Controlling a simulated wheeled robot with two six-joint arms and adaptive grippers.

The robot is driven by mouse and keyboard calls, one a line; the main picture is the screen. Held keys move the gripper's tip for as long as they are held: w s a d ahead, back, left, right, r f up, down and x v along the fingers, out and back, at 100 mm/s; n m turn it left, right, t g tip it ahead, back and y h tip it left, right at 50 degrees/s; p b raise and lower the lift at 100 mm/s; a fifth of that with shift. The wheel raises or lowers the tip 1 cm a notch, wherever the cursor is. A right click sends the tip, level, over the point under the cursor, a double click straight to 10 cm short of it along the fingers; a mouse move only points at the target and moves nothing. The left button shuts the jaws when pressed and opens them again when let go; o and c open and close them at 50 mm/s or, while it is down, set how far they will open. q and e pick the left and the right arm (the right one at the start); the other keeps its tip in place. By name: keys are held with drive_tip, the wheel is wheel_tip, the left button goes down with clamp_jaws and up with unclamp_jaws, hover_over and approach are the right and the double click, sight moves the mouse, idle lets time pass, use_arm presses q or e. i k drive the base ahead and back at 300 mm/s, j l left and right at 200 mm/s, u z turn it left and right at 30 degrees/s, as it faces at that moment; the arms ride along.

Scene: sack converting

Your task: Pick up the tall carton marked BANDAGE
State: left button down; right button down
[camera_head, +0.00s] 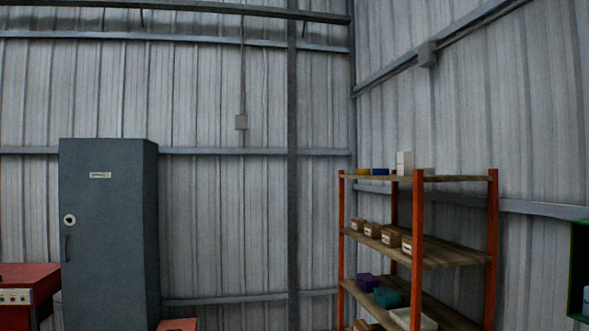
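A white upright box (404,163) stands on the top shelf of the orange-posted rack at the right. It may be a tall carton, but it is too small to read any BANDAGE marking. Several small brown boxes (373,230) with pale labels stand in a row on the shelf below; their print cannot be read. Neither of my grippers shows in this view.
The rack (492,225) stands near the room corner, with purple (368,282) and teal (387,297) bins lower down. A grey cabinet (105,230) and a red machine (25,285) stand left. A green-framed unit (573,270) is at the right edge.

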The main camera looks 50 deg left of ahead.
sight(405, 160)
drive_tip(key=u, duration=0.9)
drive_tip(key=i+j+z, duration=0.45)
drive_tip(key=z, duration=0.25)
drive_tip(key=i+j+z, duration=0.1)
drive_tip(key=j+z, duration=0.2)
drive_tip(key=j, duration=0.15)
